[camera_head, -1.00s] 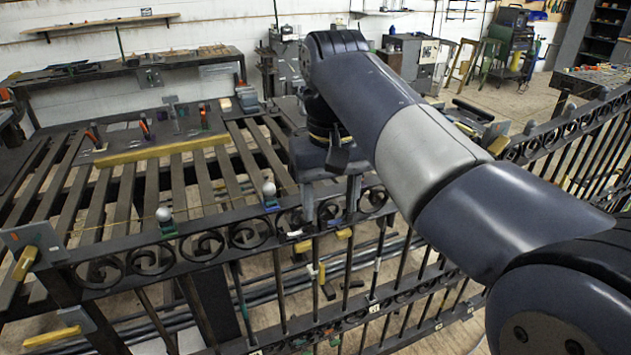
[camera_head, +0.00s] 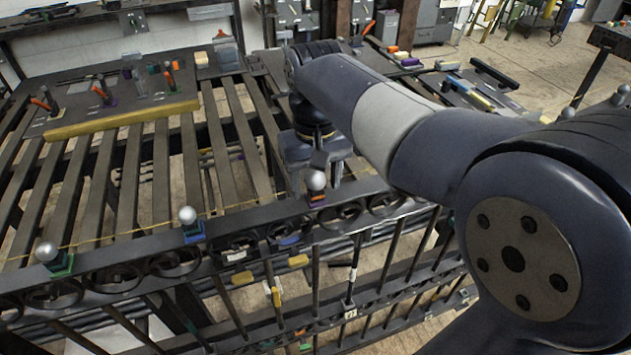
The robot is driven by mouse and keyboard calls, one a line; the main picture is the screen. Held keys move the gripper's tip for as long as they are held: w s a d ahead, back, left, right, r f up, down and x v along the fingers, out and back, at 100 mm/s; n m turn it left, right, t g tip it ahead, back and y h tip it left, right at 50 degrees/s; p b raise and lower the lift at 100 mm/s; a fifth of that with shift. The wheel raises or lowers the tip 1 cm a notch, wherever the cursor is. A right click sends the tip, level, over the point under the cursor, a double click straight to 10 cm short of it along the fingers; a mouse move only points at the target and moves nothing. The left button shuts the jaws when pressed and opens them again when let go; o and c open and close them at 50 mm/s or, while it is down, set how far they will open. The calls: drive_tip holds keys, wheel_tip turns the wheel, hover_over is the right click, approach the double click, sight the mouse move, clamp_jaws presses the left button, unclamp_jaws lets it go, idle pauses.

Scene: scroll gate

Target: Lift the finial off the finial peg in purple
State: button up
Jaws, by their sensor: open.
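Three silver ball finials stand upright along the top rail of the black iron gate (camera_head: 390,208). The left finial (camera_head: 46,252) sits on a green base (camera_head: 60,267), and the middle finial (camera_head: 187,215) on a blue to violet base (camera_head: 194,233). The right finial (camera_head: 315,180) sits on an orange and dark base (camera_head: 316,200). I cannot surely tell which peg is the purple one. My gripper (camera_head: 318,180) points down with its fingers apart and empty. It appears just behind the right finial, which overlaps it in the picture; any contact is unclear.
A slatted bench (camera_head: 135,190) lies behind the gate. It carries a yellow bar (camera_head: 120,118) and orange-handled tools (camera_head: 106,92), one with a purple base. Small coloured blocks (camera_head: 410,62) lie at the back right. My arm hides part of the gate's right side.

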drive_tip(key=shift+c, duration=0.6)
drive_tip(key=c, duration=1.1)
drive_tip(key=shift+r, duration=0.1)
drive_tip(key=shift+c, duration=0.2)
